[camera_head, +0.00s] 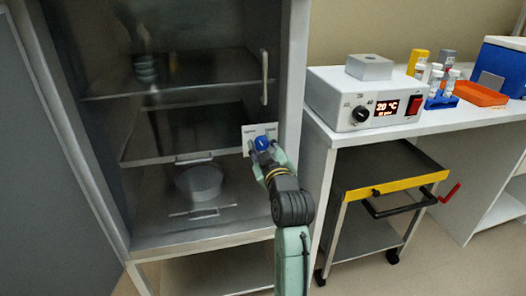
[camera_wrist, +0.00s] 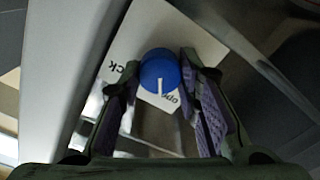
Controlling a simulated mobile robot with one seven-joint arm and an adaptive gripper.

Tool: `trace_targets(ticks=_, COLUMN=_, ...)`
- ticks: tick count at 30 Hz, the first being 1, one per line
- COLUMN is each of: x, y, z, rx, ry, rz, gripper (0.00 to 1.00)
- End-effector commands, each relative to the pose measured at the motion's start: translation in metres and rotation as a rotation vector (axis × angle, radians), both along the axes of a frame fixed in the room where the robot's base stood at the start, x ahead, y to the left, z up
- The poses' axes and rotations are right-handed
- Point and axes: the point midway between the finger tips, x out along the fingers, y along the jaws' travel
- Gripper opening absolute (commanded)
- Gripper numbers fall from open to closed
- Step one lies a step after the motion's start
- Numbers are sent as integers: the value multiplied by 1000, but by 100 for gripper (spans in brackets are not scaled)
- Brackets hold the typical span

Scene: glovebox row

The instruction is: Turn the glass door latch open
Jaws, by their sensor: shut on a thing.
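The latch is a round blue knob (camera_head: 262,142) with a white pointer line, on a white plate (camera_head: 247,133) at the right side of the glass door (camera_head: 190,110). In the wrist view the knob (camera_wrist: 160,72) sits between my two fingertips, and its pointer line runs toward the bottom of the picture. The plate (camera_wrist: 185,32) carries partly hidden lettering, with "open" beside the lower right of the knob and letters ending in "ck" at its left. My gripper (camera_head: 264,150) is shut on the knob; it also shows in the wrist view (camera_wrist: 160,75).
A vertical door handle (camera_head: 264,77) stands above the latch. Behind the glass are shelves and a round vessel (camera_head: 198,182). To the right, a bench holds a heating box (camera_head: 365,98), a blue rack (camera_head: 440,100) and an orange tray (camera_head: 480,93); a yellow-edged cart (camera_head: 390,182) stands below.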

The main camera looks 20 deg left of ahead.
Motion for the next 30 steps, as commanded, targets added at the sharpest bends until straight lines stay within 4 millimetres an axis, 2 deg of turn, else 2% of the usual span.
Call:
trace_targets(ticks=12, x=0, y=0, z=-2, rx=-167, ry=-111, rz=-1, gripper=2)
trace_targets(ticks=29, x=0, y=0, z=-1, rx=-194, ry=-129, rz=-1, gripper=3)
trace_targets(ticks=30, x=0, y=0, z=-1, rx=-193, ry=-129, rz=-1, gripper=31)
